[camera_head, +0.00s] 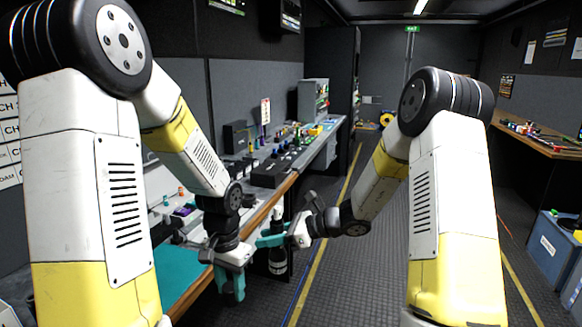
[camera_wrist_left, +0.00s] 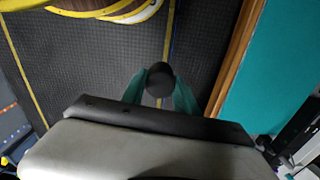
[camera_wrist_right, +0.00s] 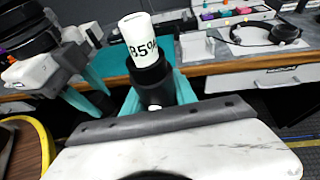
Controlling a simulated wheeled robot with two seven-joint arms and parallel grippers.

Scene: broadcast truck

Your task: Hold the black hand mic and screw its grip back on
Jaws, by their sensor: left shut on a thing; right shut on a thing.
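My left gripper (camera_head: 230,285) is lower and nearer, fingers pointing down. It is shut on a black part with a round end (camera_wrist_left: 160,80), seen end-on between its teal fingers. I cannot tell for sure which piece is the grip. The two grippers are close, side by side; the held parts look apart. My left gripper also shows in the right wrist view (camera_wrist_right: 88,75), its fingertips partly hidden.
A wood-edged workbench (camera_head: 262,213) with a teal mat (camera_head: 182,272) runs along the left, close to my left gripper. A headset (camera_wrist_right: 270,35) lies on it. The aisle floor (camera_head: 370,285) is clear. Blue bins (camera_head: 556,250) stand at the right.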

